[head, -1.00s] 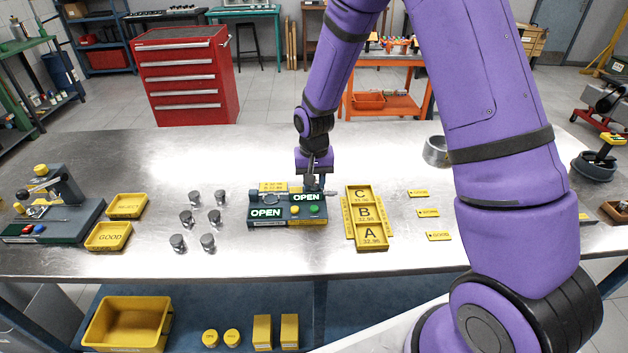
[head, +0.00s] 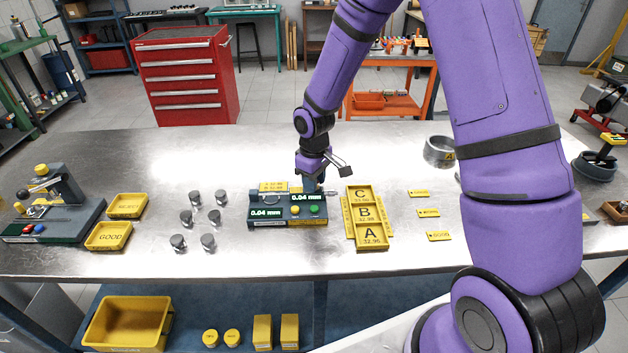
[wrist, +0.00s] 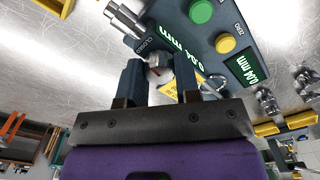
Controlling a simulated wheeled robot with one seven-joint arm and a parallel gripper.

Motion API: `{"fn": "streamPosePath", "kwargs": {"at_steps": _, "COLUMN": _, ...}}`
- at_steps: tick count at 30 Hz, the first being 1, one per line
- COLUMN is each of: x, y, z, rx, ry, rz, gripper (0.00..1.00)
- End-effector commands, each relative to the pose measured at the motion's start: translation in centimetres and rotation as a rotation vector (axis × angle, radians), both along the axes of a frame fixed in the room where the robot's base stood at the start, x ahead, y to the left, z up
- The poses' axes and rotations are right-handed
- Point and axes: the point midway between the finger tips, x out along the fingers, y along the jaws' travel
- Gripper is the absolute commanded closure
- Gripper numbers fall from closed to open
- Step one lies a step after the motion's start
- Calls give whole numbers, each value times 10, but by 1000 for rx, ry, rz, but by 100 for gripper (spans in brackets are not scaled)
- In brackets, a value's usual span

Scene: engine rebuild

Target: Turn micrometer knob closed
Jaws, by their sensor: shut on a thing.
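The micrometer station (head: 288,223) is a dark box on the steel bench, with a green and a yellow button on its front. Its two displays read 0.04 mm. My gripper (head: 320,188) is at the station's right end, tilted over sideways, shut on the micrometer knob, which its fingers mostly hide in the head view. In the wrist view the two dark fingers (wrist: 160,72) straddle a small piece of the mechanism beside the station (wrist: 222,18). A silver cylindrical end and a CLOSED label show just past the fingers.
Several metal pins (head: 195,197) stand left of the station. Yellow GOOD (head: 108,251) and REJECT (head: 126,218) trays lie farther left. The yellow A, B, C tray (head: 372,248) sits close to the right of the gripper. Yellow tags (head: 428,213) lie beyond it.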

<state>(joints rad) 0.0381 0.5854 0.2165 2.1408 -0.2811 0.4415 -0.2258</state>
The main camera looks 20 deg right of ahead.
Motion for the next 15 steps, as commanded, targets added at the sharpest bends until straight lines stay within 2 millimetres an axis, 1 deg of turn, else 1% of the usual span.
{"fn": "streamPosePath", "kwargs": {"at_steps": 6, "x": 0, "y": 0, "z": 0, "rx": 0, "ry": -1, "rz": 108, "gripper": 93}}
{"fn": "streamPosePath", "kwargs": {"at_steps": 15, "x": 0, "y": 0, "z": 0, "rx": 0, "ry": -1, "rz": 172, "gripper": 93}}
